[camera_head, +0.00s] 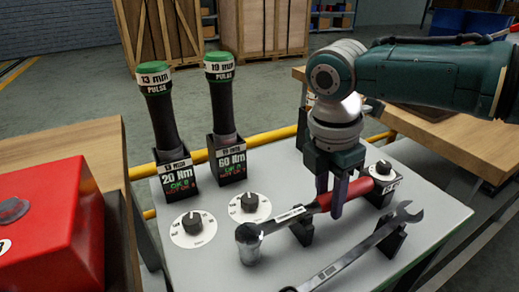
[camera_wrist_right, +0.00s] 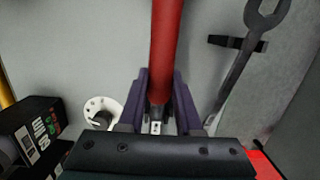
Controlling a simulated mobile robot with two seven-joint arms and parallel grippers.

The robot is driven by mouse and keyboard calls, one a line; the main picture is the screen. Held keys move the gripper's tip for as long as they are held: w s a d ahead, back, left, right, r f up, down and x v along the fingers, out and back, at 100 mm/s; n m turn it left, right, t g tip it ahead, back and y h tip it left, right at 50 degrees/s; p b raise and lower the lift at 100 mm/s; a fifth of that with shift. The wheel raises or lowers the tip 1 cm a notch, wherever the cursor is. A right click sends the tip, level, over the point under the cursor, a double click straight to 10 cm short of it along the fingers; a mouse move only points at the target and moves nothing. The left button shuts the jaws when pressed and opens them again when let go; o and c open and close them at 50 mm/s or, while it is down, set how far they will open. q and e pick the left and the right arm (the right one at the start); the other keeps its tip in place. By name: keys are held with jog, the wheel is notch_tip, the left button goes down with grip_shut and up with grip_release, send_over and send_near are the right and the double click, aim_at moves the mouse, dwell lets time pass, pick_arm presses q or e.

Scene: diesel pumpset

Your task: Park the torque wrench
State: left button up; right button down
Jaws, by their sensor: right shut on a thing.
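In the right wrist view the red handle (camera_wrist_right: 166,50) runs between the two purple fingers of my right gripper (camera_wrist_right: 160,105). I cannot tell if the wrench rests on the supports (camera_head: 302,230) or is just above them. My left gripper is not in view.
An open-ended spanner (camera_head: 350,252) lies on black holders in front. A 13 mm tool (camera_head: 160,112) and a 19 mm tool (camera_head: 223,105) stand upright in black holders behind. Dials (camera_head: 193,229) (camera_head: 249,204) sit on the bench. A red box (camera_head: 50,215) is at left.

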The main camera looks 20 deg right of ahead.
jog(key=shift+f, duration=0.1)
jog(key=c, duration=0.7)
grip_release()
jog(key=shift+o, duration=1)
jog(key=r, duration=0.3)
jog(key=r+p, duration=0.1)
jog(key=r, duration=0.2)
jog(key=a+r+p, duration=0.1)
jog(key=r, duration=0.1)
jog(key=shift+a+r, duration=0.1)
jog(key=shift+r, duration=0.3)
jog(key=shift+r+p, duration=0.3)
jog(key=shift+r, duration=0.25)
